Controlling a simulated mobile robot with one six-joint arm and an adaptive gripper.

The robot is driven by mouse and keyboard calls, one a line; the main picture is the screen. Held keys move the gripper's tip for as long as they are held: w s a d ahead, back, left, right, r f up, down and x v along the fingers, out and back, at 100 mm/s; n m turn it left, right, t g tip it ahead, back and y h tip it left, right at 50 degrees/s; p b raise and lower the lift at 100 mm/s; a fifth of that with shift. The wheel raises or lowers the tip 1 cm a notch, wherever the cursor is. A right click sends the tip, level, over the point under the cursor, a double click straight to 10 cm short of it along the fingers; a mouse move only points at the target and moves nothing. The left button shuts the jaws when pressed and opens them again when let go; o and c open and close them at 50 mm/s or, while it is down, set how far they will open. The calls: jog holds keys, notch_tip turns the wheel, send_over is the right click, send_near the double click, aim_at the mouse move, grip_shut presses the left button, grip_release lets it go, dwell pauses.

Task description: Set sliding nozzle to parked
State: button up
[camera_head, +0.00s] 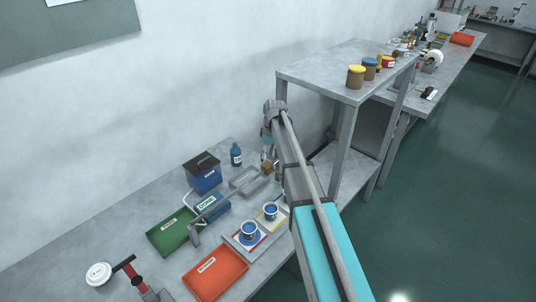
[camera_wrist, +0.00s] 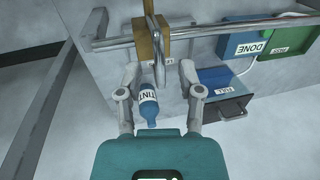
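The sliding nozzle looks like a brass block (camera_wrist: 151,42) on a horizontal metal rail (camera_wrist: 220,30), with a grey loop-like part on its front. In the head view the brass block (camera_head: 266,168) sits near the rail's far right end. My gripper (camera_wrist: 159,68) is open, its fingers spread with nothing held between them. The block lies just beyond the fingertips, roughly centred between them, and appears apart from them. In the head view my gripper (camera_head: 268,143) is above the block, partly hidden by my arm.
A blue TINT bottle (camera_wrist: 148,106) stands near the fingers. A blue FILL box (camera_wrist: 222,88), a DONE box (camera_wrist: 244,45) and a green tray (camera_wrist: 288,44) are to the right. Two cups (camera_head: 249,230) (camera_head: 270,211) stand on pads. A shelf (camera_head: 345,65) rises right of my arm.

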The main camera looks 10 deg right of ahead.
grip_shut()
